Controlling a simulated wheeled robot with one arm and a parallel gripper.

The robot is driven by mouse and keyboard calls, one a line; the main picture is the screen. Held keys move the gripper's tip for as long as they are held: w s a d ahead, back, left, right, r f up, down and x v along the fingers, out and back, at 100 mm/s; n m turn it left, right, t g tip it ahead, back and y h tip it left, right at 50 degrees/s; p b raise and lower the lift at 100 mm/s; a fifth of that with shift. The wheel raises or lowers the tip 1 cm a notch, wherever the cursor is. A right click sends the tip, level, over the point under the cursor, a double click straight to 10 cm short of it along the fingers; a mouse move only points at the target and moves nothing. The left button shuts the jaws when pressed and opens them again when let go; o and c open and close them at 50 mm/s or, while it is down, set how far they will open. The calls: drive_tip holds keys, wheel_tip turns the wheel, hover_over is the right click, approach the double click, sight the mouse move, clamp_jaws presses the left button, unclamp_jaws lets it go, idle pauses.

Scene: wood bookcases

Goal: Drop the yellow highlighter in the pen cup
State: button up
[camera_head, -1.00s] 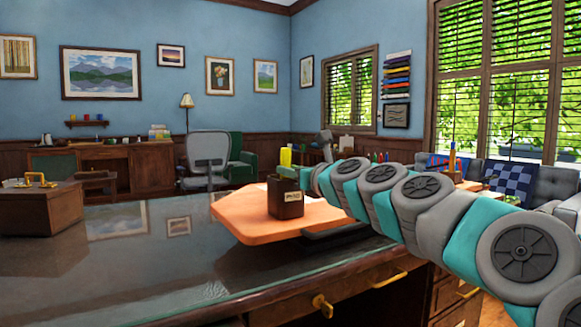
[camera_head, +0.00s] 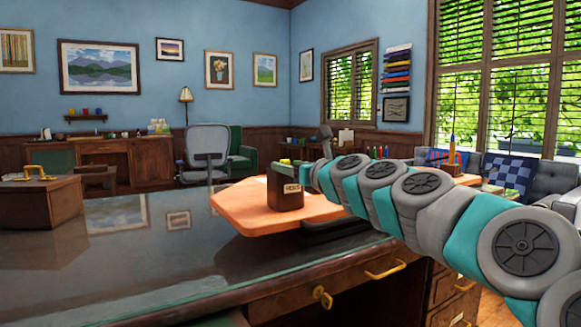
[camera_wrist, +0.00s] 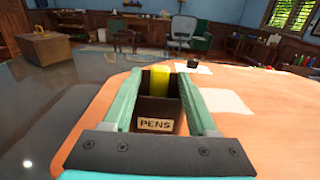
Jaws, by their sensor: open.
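The dark brown pen cup (camera_head: 286,195) with a "PENS" label stands upright on an orange board (camera_head: 240,207). It also shows in the wrist view (camera_wrist: 155,140). The yellow highlighter (camera_wrist: 159,80) stands in the cup, its upper part showing above the cup's dark interior. In the head view only a small yellow bit (camera_head: 285,161) shows at the cup's rim. My gripper (camera_wrist: 160,74) is open, its two teal fingers on either side of the cup and highlighter. The highlighter's lower end is hidden.
The glossy desk top (camera_head: 130,265) is mostly clear to the left. A wooden box (camera_head: 38,205) with a brass handle sits at the far left. A white paper (camera_wrist: 225,101) lies on the board right of the cup. A grey chair (camera_head: 208,150) stands beyond the desk.

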drive_tip(key=shift+f, duration=0.1)
drive_tip(key=v, duration=0.7)
drive_tip(key=shift+s+d, duration=0.15)
drive_tip(key=shift+s, duration=0.2)
drive_tip(key=shift+f, duration=0.1)
idle(0.4)
drive_tip(key=shift+r+p, duration=0.25)
drive_tip(key=shift+p, duration=0.15)
